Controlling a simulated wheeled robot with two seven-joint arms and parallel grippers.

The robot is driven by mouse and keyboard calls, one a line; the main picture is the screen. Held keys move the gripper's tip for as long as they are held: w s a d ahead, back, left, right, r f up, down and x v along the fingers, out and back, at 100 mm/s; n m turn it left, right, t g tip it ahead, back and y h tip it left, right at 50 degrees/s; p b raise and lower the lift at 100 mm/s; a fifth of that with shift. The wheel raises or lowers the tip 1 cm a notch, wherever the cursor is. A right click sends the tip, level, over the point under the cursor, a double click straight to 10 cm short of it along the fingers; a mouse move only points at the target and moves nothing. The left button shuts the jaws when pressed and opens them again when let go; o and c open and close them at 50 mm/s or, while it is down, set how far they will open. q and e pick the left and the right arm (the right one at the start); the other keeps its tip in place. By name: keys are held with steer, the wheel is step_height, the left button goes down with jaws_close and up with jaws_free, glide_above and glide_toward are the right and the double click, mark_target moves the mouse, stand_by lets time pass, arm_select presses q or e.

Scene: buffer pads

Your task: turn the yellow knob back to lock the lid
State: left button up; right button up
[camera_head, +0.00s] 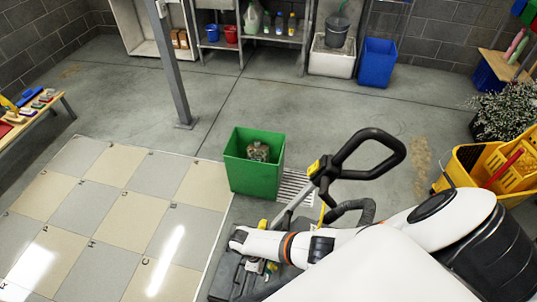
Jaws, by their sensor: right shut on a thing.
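My right arm reaches in from the lower right across a floor machine with a black loop handle (370,155). My right gripper (257,266) points down over the machine's dark grey top (224,272), which appears to be the lid area. Small yellow parts show at its fingers, and the gripper is shut on what appears to be the yellow knob (271,266). The fingers and wrist hide most of the knob, so I cannot tell how far it is turned. My left gripper is not in view.
A green bin (252,182) with something inside stands just behind the machine. A yellow mop bucket (490,168) stands at the right. A grey post (172,65) rises at the back left. Pale floor tiles (110,225) at the left are clear.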

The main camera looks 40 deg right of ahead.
steer(key=shift+s+a+m+t+h, duration=0.15)
steer(key=shift+m+t+h, duration=0.25)
steer(key=shift+m+h, duration=0.2)
steer(key=shift+a+f+m+t+h, duration=0.1)
steer(key=shift+m+t+h, duration=0.3)
steer(key=shift+h, duration=0.1)
steer(key=m+h+b, duration=0.1)
steer(key=m+t+h+b, duration=0.1)
steer(key=h, duration=0.1)
steer(key=shift+a+f+m, duration=0.2)
steer(key=shift+f+m, duration=0.1)
steer(key=shift+f, duration=0.05)
steer(key=m+h+b, duration=0.1)
steer(key=h+b, duration=0.1)
steer(key=b, duration=0.1)
steer(key=m+h+b, duration=0.1)
steer(key=m+b, duration=0.1)
steer(key=b, duration=0.1)
steer(key=m+h+b, duration=0.2)
steer(key=b, duration=0.1)
steer(key=shift+a+f+t+h+b, duration=0.2)
steer(key=shift+f+t+h+b, duration=0.1)
steer(key=shift+f+t+b, duration=0.1)
steer(key=shift+s+r+m+h+b, duration=0.1)
steer(key=shift+r+m+h+b, duration=0.1)
steer(key=shift+m+h+b, duration=0.65)
steer(key=o, duration=0.9)
